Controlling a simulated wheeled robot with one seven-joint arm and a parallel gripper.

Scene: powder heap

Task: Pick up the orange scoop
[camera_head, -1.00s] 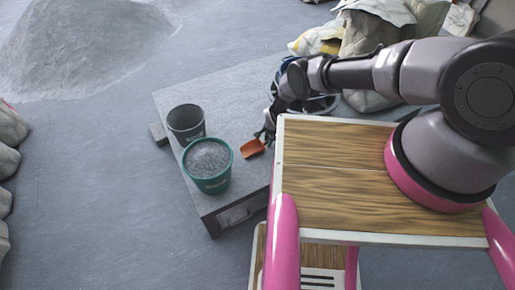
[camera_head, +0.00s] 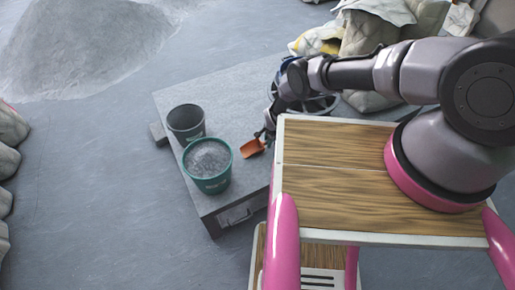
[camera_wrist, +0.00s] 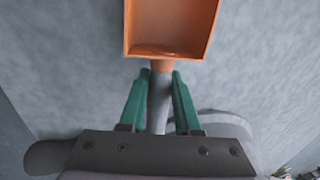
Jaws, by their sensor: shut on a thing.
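The orange scoop (camera_head: 252,147) shows over the grey platform, right of the green bucket, in the head view. In the wrist view its open orange pan (camera_wrist: 172,28) is at the top, with a grey handle (camera_wrist: 158,105) running down from it. My gripper (camera_wrist: 160,74) has green fingers closed on both sides of the handle, just below the pan. In the head view my gripper (camera_head: 265,134) is at the scoop's right end, partly hidden by my arm. I cannot tell whether the scoop touches the platform.
On the platform (camera_head: 225,95) stand a dark empty bucket (camera_head: 186,123) and a green bucket (camera_head: 207,166) of grey powder. A blue-rimmed wheel-like object (camera_head: 322,104) is behind my arm. Sacks (camera_head: 365,35) lie at the back right. A powder heap (camera_head: 85,45) is at the far left.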

